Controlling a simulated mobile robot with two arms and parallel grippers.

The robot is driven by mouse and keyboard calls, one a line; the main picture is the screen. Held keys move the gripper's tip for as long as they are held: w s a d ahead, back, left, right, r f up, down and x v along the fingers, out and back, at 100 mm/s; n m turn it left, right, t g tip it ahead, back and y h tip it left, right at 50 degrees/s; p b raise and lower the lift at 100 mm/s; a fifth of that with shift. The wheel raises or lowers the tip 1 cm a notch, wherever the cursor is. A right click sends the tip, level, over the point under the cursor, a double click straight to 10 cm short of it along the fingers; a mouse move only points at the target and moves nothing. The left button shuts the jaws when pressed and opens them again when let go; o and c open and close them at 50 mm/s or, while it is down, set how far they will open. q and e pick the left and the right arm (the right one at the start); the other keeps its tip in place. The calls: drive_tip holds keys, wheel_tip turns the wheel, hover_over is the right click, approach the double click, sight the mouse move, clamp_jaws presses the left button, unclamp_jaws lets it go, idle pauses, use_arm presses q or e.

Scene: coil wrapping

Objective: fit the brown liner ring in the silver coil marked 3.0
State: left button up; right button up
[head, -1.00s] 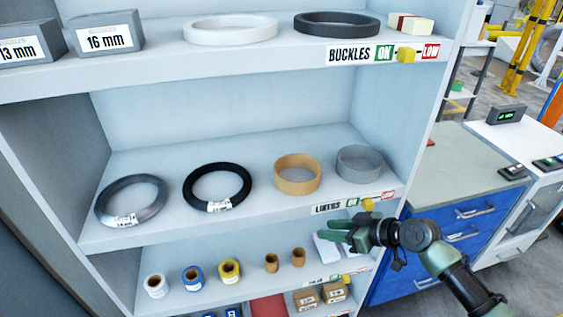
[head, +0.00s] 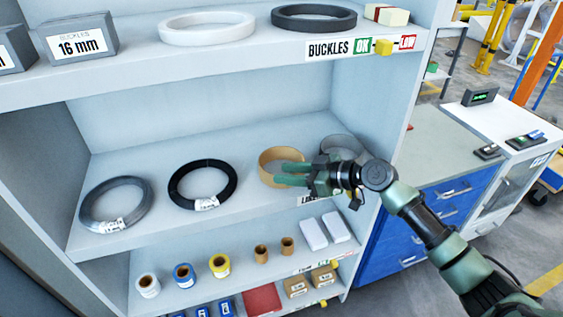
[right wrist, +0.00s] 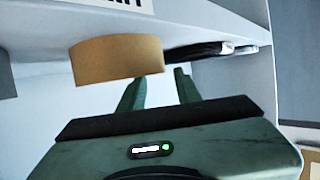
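The brown liner ring (head: 268,160) stands on the middle shelf; it also shows close up in the right wrist view (right wrist: 117,62). My right gripper (head: 276,174) reaches in from the right, its fingertips in front of the ring. Its two fingers (right wrist: 160,88) are apart with nothing between them; whether they touch the ring I cannot tell. The silver coil (head: 90,205) lies at the left end of the same shelf, with a white tag too small to read. My left gripper is not in view.
A black coil (head: 174,188) lies between the silver coil and the brown ring. A grey ring (head: 340,143) is partly hidden behind my right gripper. The shelf above holds a white ring (head: 207,36) and a dark ring (head: 314,27). Tape rolls and small boxes are below.

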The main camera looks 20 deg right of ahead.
sight(263, 173)
drive_tip(key=p+x, duration=0.1)
drive_tip(key=x, duration=0.4)
drive_tip(key=shift+s, duration=0.1)
clamp_jaws()
